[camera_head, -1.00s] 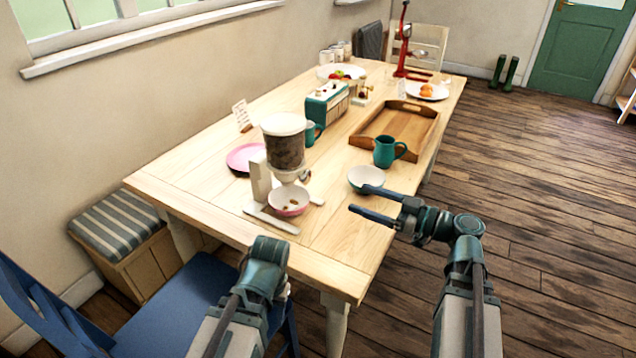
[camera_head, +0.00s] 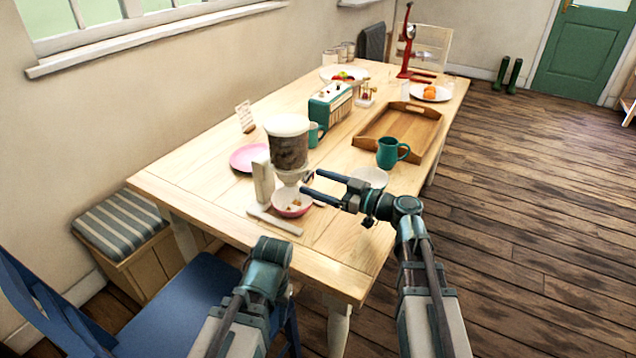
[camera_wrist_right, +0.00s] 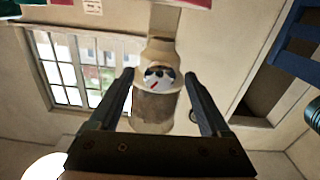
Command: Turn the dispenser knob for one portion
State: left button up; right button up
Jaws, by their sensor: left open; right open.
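The cereal dispenser (camera_head: 288,150) stands near the table's left front part, with a white lid, a dark-filled clear hopper and a pale stand. Its round knob (camera_wrist_right: 158,76), light-faced with a red mark, shows between my right fingers in the right wrist view, where the dispenser appears upside down. My right gripper (camera_head: 312,182) is open, its fingertips close to the knob's side; I cannot tell whether they touch it. A pink bowl (camera_head: 292,207) with several brown pieces sits under the spout. My left gripper (camera_head: 268,255) is low at the table's near edge, its fingers mostly hidden.
A white bowl (camera_head: 371,176) is partly behind my right gripper, with a teal mug (camera_head: 388,153) and wooden tray (camera_head: 427,140) beyond. A pink plate (camera_head: 243,158) lies left of the dispenser. A blue chair (camera_head: 170,318) stands at the near edge.

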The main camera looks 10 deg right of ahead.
jog(key=shift+w+a, duration=0.1)
jog(key=shift+c, duration=0.2)
grip_shut()
dwell(0.4)
jog(key=m, duration=0.8)
jog(key=shift+m, duration=0.3)
jog(key=m, duration=0.4)
jog(key=shift+a+r, duration=0.1)
jog(key=shift+m, duration=2)
